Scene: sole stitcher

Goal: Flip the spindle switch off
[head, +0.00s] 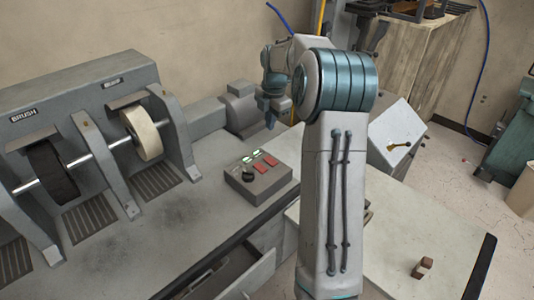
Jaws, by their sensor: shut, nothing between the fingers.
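A grey control box (258,186) sits on the bench beside the grinding machine. Its top carries a black knob (248,174), two red buttons (265,163) and small green lights (251,156). A grey sloped box (390,135) at the right bears a brass lever (400,146). No label shows which of these is the spindle switch. My gripper (270,118) is small in the picture, above and behind the control box and apart from it. It points downward, shut and empty. My arm hides the area between the two boxes.
The machine has a dark brush wheel (52,172) and a pale wheel (143,134) on a shaft (82,160). A grey motor housing (243,108) is close to my gripper. A drawer (232,272) stands open below. A small brown block (422,268) lies on the right table.

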